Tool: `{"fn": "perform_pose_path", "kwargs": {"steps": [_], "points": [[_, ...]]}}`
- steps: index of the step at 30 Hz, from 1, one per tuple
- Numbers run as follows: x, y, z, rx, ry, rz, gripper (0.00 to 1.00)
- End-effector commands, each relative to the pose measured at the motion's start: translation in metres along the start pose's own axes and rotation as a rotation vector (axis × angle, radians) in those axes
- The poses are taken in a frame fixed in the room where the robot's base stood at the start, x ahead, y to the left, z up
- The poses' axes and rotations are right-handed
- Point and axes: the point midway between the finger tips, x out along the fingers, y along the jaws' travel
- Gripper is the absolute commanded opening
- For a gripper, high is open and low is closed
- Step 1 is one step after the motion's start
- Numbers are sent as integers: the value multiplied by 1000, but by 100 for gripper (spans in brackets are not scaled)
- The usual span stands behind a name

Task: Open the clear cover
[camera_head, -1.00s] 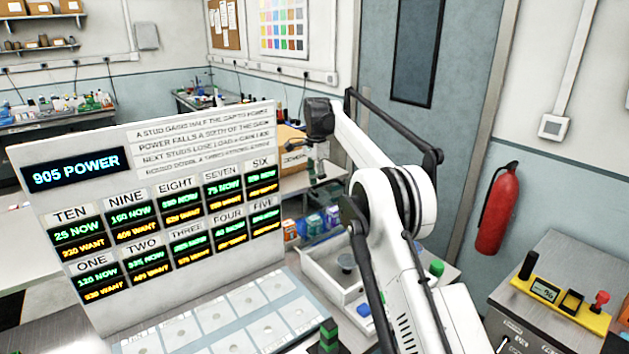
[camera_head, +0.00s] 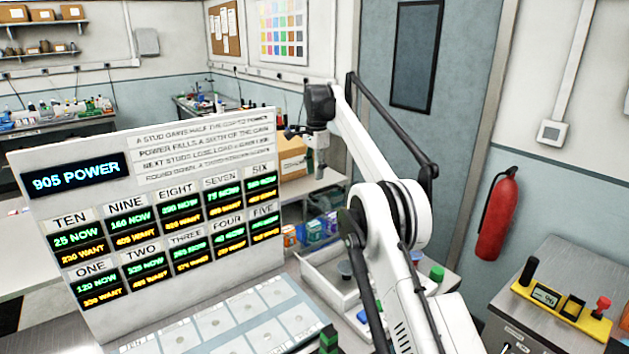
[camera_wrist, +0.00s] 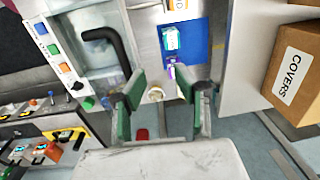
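In the wrist view, a see-through pane (camera_wrist: 104,72) that looks like the clear cover lies at the upper left, with a black bent handle (camera_wrist: 112,42) across it. Beside it is a white panel (camera_wrist: 58,50) with coloured buttons. My gripper (camera_wrist: 162,98) is open and empty, its two green-padded fingers spread apart. The handle is above the left finger in the picture, and I cannot tell how far away it is. In the head view my gripper (camera_head: 320,165) hangs beyond the display board; its fingers are too small to read. I cannot identify the clear cover there.
The display board (camera_head: 150,210) stands upright at left, above a panel of pale squares (camera_head: 225,322). A white tray (camera_head: 330,285) sits near my arm. A box marked COVERS (camera_wrist: 298,75) is at right in the wrist view. A fire extinguisher (camera_head: 496,212) hangs on the wall.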

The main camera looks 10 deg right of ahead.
Motion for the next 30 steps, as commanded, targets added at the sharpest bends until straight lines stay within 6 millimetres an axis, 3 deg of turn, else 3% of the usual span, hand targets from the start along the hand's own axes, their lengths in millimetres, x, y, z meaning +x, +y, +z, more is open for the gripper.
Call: {"fn": "perform_pose_path", "kwargs": {"steps": [9, 20, 27, 30], "points": [[-17, 0, 0, 0, 0, 0, 30], [-19, 1, 0, 0, 0, 0, 30], [-23, 0, -4, -74, -6, -31, 0], [-27, -1, -10, -189, -9, -78, 0]]}}
